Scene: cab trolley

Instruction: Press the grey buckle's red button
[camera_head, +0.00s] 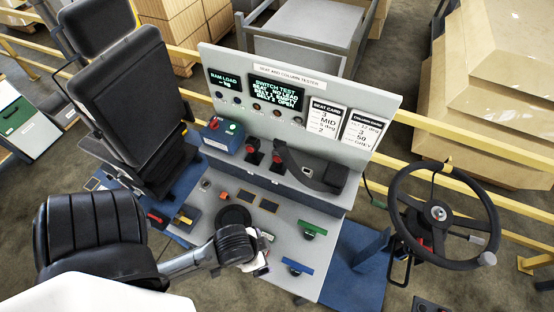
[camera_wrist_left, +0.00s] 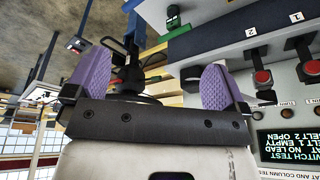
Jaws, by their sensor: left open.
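Two dark buckles with red buttons stand side by side on the tester bench: the left one (camera_head: 252,152) and the right one (camera_head: 277,158). In the left wrist view, the buckle by label 1 (camera_wrist_left: 312,68) and the buckle by label 2 (camera_wrist_left: 262,78) sit to the right of the fingers. I cannot tell surely which is the grey one. My left gripper (camera_head: 262,264) is over the bench's front part, apart from both buckles. Its purple fingers are spread with nothing between them in the left wrist view (camera_wrist_left: 152,85). My right gripper is not in view.
A display (camera_head: 276,90) and cards stand behind the buckles. A black angled bracket (camera_head: 310,170) is right of them, a black seat (camera_head: 130,95) left, a steering wheel (camera_head: 440,215) far right.

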